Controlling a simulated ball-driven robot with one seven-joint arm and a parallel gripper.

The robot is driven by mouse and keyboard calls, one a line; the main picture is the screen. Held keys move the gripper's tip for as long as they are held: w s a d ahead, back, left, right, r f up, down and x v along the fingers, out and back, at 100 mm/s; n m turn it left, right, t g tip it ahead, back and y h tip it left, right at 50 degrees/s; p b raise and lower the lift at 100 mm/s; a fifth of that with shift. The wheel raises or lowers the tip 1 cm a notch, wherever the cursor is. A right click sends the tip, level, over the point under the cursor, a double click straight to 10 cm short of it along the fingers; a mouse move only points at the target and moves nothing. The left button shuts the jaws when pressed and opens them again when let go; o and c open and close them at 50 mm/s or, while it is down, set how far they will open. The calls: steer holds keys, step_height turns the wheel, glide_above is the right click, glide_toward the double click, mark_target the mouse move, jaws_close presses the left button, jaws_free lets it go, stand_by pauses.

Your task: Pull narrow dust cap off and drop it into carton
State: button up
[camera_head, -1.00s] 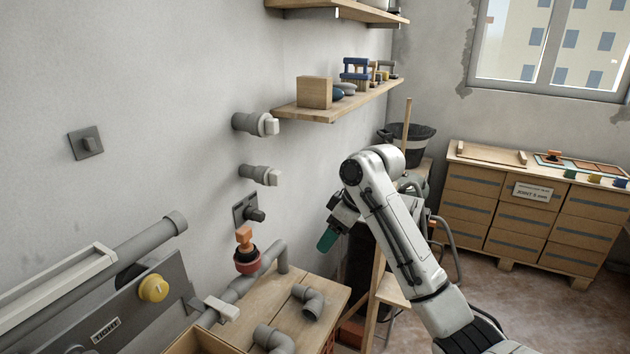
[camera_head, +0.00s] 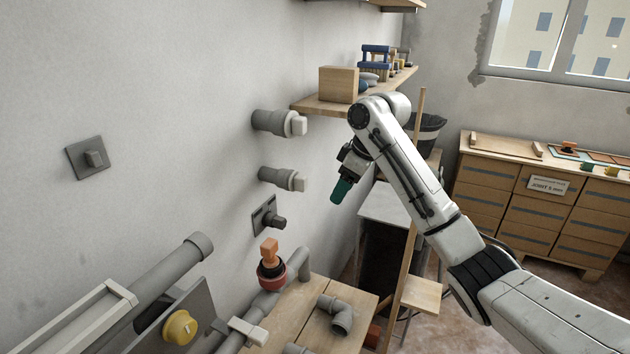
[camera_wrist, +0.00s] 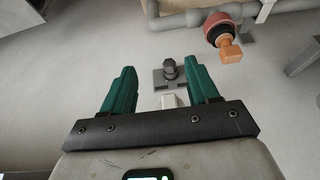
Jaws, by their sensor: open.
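The narrow dust cap (camera_head: 300,182) is a pale block on the end of the lower, slimmer grey pipe stub on the left wall. It also shows in the wrist view as a pale block (camera_wrist: 169,101), seen between my fingers and partly hidden by the gripper body. My gripper (camera_head: 341,192) has teal fingers and hangs to the right of the cap, apart from it. In the wrist view my gripper (camera_wrist: 162,70) is open with nothing held. No open carton can be made out now; a plain brown box (camera_head: 338,84) stands on the shelf.
A wider capped pipe stub (camera_head: 280,123) is above, and a dark knob on a wall plate (camera_head: 267,217) below. An orange-handled red valve (camera_head: 271,268) stands on the bench piping. The shelf (camera_head: 320,106) overhangs the area. Loose grey elbows (camera_head: 338,313) lie on the bench.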

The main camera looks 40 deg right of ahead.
mark_target(306, 181)
steer(key=w+a, duration=0.1)
steer(key=w, duration=0.2)
steer(key=w+a+p, duration=0.1)
steer(key=w, duration=0.2)
steer(key=w+a, duration=0.1)
steer(key=w, duration=0.2)
steer(key=shift+w+a+r+p, duration=0.1)
steer(key=shift+w+a+p, duration=0.1)
steer(key=shift+p, duration=0.15)
steer(key=shift+w+f, duration=0.2)
steer(key=shift+w+a+f, duration=0.1)
steer(key=shift+f, duration=0.4)
jaws_close()
steer(key=shift+s+p, duration=0.2)
steer(key=shift+p, duration=0.2)
steer(key=shift+s+d+p, duration=0.3)
steer(key=shift+s+p, duration=0.05)
steer(key=shift+s, duration=0.3)
steer(key=shift+s+d+r+p, duration=0.1)
steer(key=shift+s+d+p, duration=0.15)
steer(key=shift+s+p, duration=0.35)
